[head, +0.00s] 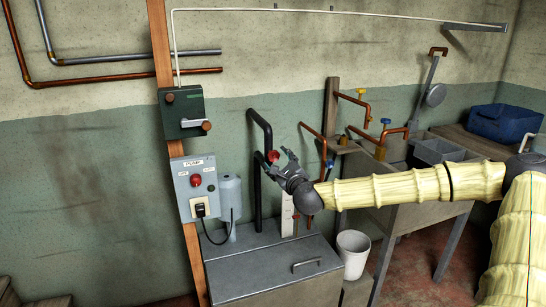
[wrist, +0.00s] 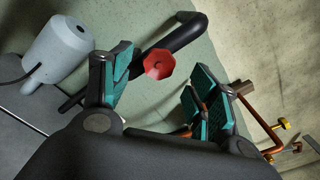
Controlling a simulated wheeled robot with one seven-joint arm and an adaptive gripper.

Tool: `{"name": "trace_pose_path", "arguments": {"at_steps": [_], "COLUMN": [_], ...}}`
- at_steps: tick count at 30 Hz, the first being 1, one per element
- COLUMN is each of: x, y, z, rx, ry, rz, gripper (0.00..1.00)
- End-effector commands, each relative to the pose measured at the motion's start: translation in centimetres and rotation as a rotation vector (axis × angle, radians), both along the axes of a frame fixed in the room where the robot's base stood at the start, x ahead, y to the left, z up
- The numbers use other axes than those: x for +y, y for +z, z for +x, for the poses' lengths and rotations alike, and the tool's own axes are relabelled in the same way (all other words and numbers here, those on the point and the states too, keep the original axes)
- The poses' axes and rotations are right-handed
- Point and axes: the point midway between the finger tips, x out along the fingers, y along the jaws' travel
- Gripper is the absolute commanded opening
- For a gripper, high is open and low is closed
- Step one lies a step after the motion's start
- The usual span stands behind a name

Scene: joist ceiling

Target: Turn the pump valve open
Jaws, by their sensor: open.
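The pump valve has a red faceted knob (head: 273,157) on a black pipe (head: 257,190) that rises from the grey metal box by the wall. My gripper (head: 283,160) reaches in from the right, just beside the knob. In the wrist view the red knob (wrist: 158,65) sits between and a little beyond the two teal-padded fingers of my open gripper (wrist: 163,82). The knob looks clear of both pads, and nothing is held. The black pipe (wrist: 180,37) runs behind the knob and past the left finger.
A PUMP switch box (head: 196,187) with a red knob and a plug hangs on the wooden post. A grey pump cylinder (head: 230,199) stands left of the pipe. Copper pipes (head: 312,133) with small valves and a sink (head: 440,152) lie to the right. A white bucket (head: 353,252) stands below.

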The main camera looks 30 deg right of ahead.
Motion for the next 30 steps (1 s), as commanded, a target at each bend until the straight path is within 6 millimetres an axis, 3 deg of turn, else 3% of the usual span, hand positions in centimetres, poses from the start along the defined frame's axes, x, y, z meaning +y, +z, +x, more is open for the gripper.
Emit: {"name": "trace_pose_path", "arguments": {"at_steps": [12, 25, 30], "x": [-1.1, -1.2, -1.2], "y": [0.0, 0.0, 0.0], "z": [4.7, 5.3, 5.3], "rx": [0.001, 0.0, 0.0], "ry": [0.001, 0.001, 0.001], "rz": [-0.002, 0.0, 0.0], "gripper": [0.6, 0.6, 0.29]}}
